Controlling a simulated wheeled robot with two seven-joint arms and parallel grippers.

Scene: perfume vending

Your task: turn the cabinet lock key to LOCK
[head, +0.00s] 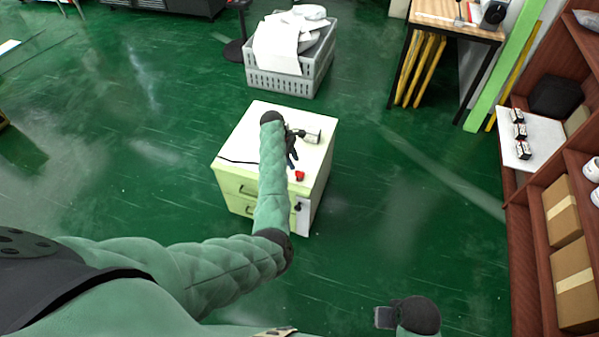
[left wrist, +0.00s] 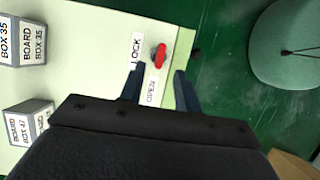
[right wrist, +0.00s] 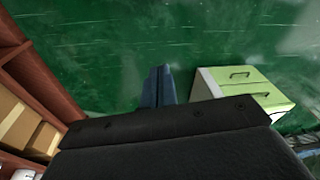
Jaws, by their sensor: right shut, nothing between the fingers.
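The small cabinet (head: 240,148) has a pale top, with a red key (head: 299,176) near its front right edge. In the left wrist view the red key (left wrist: 160,55) stands beside a LOCK label (left wrist: 137,50) on its left, with an OPEN label (left wrist: 152,92) below it. My left gripper (head: 292,162) is over the cabinet top. Its fingers (left wrist: 158,76) are open and spread to either side of the key's line, with the key just beyond the tips; I see no contact. My right gripper (head: 384,317) is shut and empty, away from the cabinet; its closed fingers (right wrist: 158,85) show in the right wrist view.
Labelled board boxes (left wrist: 22,40) stand on the cabinet top left of the key. A grey crate (head: 290,78) with white items is behind the cabinet. A wooden shelf (head: 524,225) runs along the right. The green floor between cabinet and shelf is clear.

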